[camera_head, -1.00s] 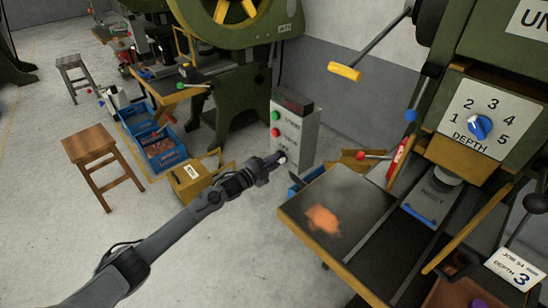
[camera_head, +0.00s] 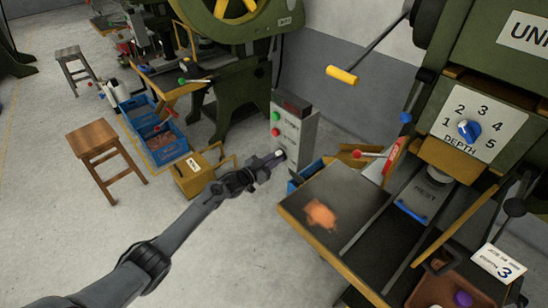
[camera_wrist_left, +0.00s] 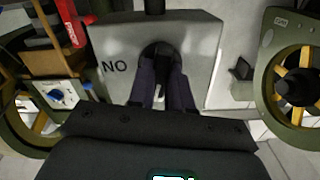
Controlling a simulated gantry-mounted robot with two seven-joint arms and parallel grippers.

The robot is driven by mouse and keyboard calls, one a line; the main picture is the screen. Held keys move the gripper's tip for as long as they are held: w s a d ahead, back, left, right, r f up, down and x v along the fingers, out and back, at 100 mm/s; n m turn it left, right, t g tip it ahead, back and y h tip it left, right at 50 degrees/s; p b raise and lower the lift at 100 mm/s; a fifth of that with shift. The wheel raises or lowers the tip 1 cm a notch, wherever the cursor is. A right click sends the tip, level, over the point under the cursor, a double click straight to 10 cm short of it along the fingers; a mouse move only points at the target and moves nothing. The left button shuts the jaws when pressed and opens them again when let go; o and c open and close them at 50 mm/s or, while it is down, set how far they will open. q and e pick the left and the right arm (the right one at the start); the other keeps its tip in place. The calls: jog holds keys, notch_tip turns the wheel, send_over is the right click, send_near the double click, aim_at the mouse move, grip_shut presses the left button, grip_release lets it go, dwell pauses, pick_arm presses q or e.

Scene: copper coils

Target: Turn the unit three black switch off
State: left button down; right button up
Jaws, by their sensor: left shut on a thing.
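A grey control box (camera_head: 300,130) stands in the middle of the head view, with a green button (camera_head: 275,116) and a red button (camera_head: 276,132) on its front. My left gripper (camera_head: 277,156) is at the lower part of this front, below the buttons. In the left wrist view, its two fingers (camera_wrist_left: 166,84) are shut on the round black switch (camera_wrist_left: 160,50), which they mostly hide. A label beside the switch reads as "NO" in this upturned view. The switch's setting cannot be made out. My right gripper is not in view.
A green press with a blue depth dial (camera_head: 469,131) stands at the right, behind a dark-topped table (camera_head: 335,190) with an orange patch. A yellow box (camera_head: 195,175), a wooden stool (camera_head: 92,137) and blue crates (camera_head: 160,143) stand left of the box. Open floor lies at the lower left.

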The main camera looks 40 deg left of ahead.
pick_arm(q)
jog(key=shift+n+p, duration=0.35)
jog(key=shift+n, duration=0.85)
jog(key=c, duration=1)
grip_release()
jog(key=shift+c, duration=0.2)
jog(key=shift+s, duration=0.1)
jog(key=s+a+p, duration=0.2)
jog(key=s+p, duration=0.1)
jog(key=s, duration=0.7)
jog(key=shift+s+p, duration=0.25)
jog(key=shift+p, duration=0.05)
